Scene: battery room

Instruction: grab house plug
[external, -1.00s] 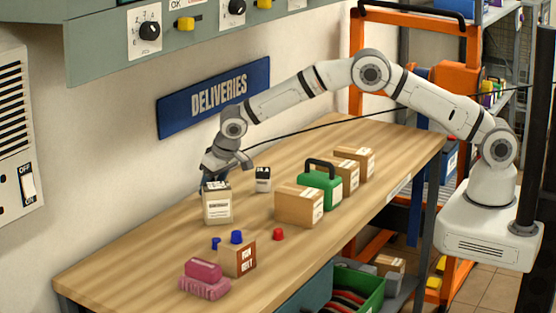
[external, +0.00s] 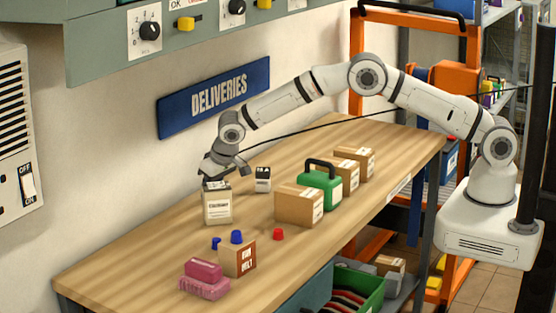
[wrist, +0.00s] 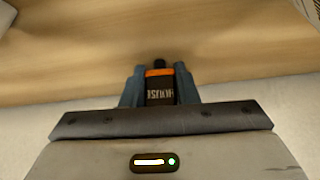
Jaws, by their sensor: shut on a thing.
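The house plug (wrist: 160,92) is a black block with an orange band and pale lettering. It sits between the two blue-grey fingers of my gripper (wrist: 160,70) in the wrist view. The fingers are shut on it. In the external view my gripper (external: 210,178) is at the wall side of the table, behind a beige battery box (external: 217,206) with a black top. That box hides the fingertips and the plug there, so I cannot tell from it how high the plug is.
A small black-and-white battery (external: 263,180) stands right of my gripper. Cardboard boxes (external: 298,205) and a green case (external: 320,187) stand further right. Blue and red caps, a small brown box (external: 237,258) and pink blocks (external: 204,279) are nearer the front. The wall is close behind.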

